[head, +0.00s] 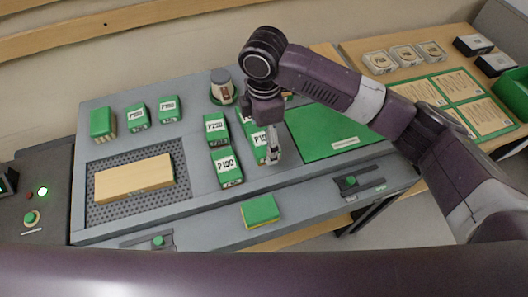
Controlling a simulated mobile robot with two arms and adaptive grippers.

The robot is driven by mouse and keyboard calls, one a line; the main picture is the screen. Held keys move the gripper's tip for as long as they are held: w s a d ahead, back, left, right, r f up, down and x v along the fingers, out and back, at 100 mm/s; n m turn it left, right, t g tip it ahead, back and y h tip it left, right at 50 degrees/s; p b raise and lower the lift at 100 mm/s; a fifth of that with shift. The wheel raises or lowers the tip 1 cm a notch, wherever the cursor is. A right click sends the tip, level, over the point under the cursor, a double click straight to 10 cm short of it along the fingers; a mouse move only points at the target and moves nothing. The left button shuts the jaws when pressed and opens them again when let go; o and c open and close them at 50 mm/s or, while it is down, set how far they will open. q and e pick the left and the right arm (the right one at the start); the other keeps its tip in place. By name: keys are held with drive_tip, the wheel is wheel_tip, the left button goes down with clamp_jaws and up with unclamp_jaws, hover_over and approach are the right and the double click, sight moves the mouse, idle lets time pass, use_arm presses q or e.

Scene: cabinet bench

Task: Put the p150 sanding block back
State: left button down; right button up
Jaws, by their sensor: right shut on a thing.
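The p150 sanding block (260,141), green with a white label reading "P15" and partly hidden by the gripper, is on the grey bench top right of the p100 block (226,166). My right gripper (272,156) points down at its right side and is shut on it. I cannot tell whether the block touches the bench. My left gripper is not in view.
The p220 block (216,128) is behind the p100 block. More green blocks (138,116) stand back left, behind a wooden board (134,178) on a perforated panel. A green mat (335,132) is right of the gripper; a green-yellow pad (260,211) lies in front.

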sight(264, 138)
wheel_tip(264, 138, down, 8)
drive_tip(key=shift+r+p, duration=0.15)
drive_tip(key=shift+p, duration=0.4)
drive_tip(key=shift+f, duration=0.2)
drive_tip(key=shift+f, duration=0.1)
drive_tip(key=o, duration=1.1)
wheel_tip(264, 138, up, 12)
drive_tip(key=b, duration=0.2)
drive_tip(key=shift+r+b, duration=0.2)
drive_tip(key=shift+b, duration=0.2)
drive_tip(key=shift+f, duration=0.1)
